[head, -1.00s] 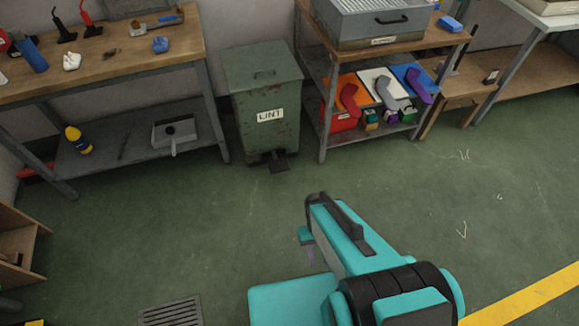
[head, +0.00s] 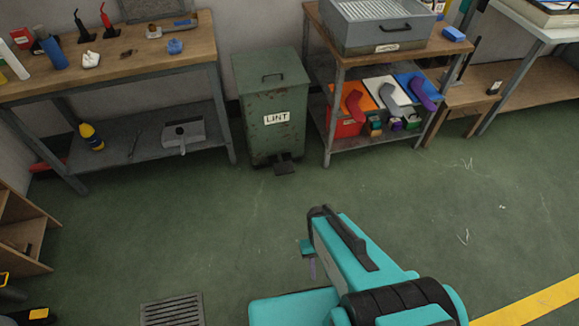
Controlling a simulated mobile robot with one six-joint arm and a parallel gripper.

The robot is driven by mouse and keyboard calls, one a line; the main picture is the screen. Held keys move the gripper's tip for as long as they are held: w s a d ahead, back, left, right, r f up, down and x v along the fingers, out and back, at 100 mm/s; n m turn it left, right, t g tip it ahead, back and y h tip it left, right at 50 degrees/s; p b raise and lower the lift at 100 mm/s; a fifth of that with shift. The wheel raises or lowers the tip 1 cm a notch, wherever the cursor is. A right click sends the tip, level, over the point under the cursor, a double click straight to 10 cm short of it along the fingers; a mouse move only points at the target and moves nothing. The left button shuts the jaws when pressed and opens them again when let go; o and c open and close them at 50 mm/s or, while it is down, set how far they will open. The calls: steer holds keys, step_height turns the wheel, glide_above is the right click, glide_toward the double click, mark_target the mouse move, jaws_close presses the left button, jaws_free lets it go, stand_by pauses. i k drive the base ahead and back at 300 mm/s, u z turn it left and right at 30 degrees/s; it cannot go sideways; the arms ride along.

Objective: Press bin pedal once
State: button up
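The green metal bin (head: 272,100) labelled "LINT" stands on the floor against the wall, between the workbench and the shelf unit. Its lid (head: 270,70) is closed. Its dark foot pedal (head: 284,167) sticks out at the front base, just above the floor. My gripper (head: 309,262) is at the lower middle of the view, in front of the bin and well apart from the pedal. Its fingers are mostly hidden behind my teal arm, so I cannot tell whether they are apart or together.
A workbench (head: 120,65) stands left of the bin, with a dustpan (head: 183,133) on its lower shelf. A shelf unit (head: 332,150) with coloured socks stands at the right. A floor drain (head: 171,308) lies at lower left. The green floor before the bin is clear.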

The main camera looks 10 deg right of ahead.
mark_target(281, 168)
steer(key=u, duration=0.1)
steer(key=i, duration=0.95)
steer(key=z, duration=0.05)
